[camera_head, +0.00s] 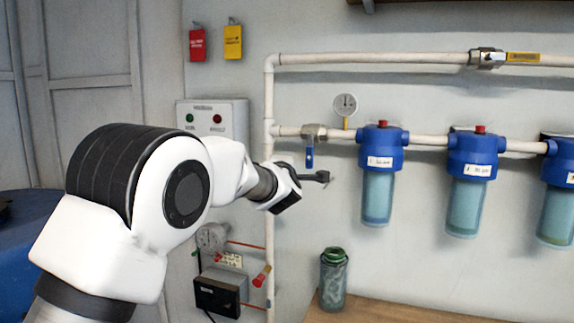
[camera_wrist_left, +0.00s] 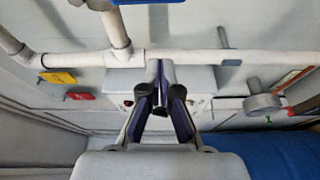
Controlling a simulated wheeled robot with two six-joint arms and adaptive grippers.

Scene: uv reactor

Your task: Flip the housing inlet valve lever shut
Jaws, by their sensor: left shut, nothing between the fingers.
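The inlet valve (camera_head: 313,132) sits on the middle pipe, left of the first filter housing in the head view. Its blue lever (camera_head: 309,158) hangs straight down, across the line of the pipe. My left gripper (camera_head: 322,177) is shut and empty, just below and slightly right of the lever's lower end in the picture. I see no clear contact; the depth gap is hard to judge. In the left wrist view the shut fingers (camera_wrist_left: 160,72) point at the wall and pipework. A blue strip (camera_wrist_left: 138,2) is cut off at the top edge there. My right gripper is not in view.
Blue-capped filter housings (camera_head: 383,160) hang along the pipe to the right. A gauge (camera_head: 346,104) stands above the pipe. A vertical pipe (camera_head: 269,220) and control box (camera_head: 212,118) lie behind my arm. A green-capped jar (camera_head: 333,280) stands on the wooden bench (camera_head: 400,312).

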